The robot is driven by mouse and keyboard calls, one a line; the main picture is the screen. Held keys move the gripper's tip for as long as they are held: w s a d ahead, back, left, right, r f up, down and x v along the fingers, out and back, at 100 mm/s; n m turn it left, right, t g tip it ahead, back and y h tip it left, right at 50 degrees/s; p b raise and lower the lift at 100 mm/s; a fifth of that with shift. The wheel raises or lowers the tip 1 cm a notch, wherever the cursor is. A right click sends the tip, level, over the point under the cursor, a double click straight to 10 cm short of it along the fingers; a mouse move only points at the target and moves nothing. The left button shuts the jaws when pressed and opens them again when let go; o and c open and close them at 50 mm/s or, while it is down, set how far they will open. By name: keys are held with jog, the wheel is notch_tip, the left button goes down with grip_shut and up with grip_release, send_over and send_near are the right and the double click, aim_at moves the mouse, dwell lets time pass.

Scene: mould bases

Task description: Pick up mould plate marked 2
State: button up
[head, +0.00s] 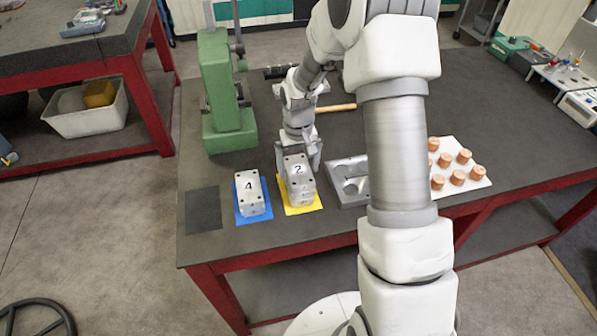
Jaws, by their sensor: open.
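The mould plate marked 2 (299,186) is a silver block with a black 2 on a white label on its top. It sits on a yellow mat (306,208) near the front edge of the dark table. My gripper (299,165) is open and points down at the far end of this plate, with its fingers close to or around it. I cannot tell whether the fingers touch it. The mould plate marked 4 (249,193) sits on a blue mat (257,217) just to the left.
A bare dark mat (203,211) lies at the left. A green press (217,90) stands behind the plates. A grey plate with holes (345,182) and a white sheet with copper cylinders (474,172) lie right, partly behind my arm. A wooden-handled tool (335,108) lies behind.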

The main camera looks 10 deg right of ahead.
aim_at(301, 170)
jog(key=shift+r, duration=0.1)
grip_shut()
dwell(0.3)
jog(key=shift+w+r, duration=0.1)
jog(key=shift+r, duration=0.35)
jog(key=r, duration=0.3)
jog(key=shift+s+d+r+b, duration=0.25)
jog(key=shift+s+b, duration=0.05)
jog(key=shift+b, duration=0.1)
jog(key=s+d+r+b, duration=0.1)
jog(key=s+d+r, duration=0.5)
jog(key=s, duration=0.3)
jog(key=shift+r, duration=0.25)
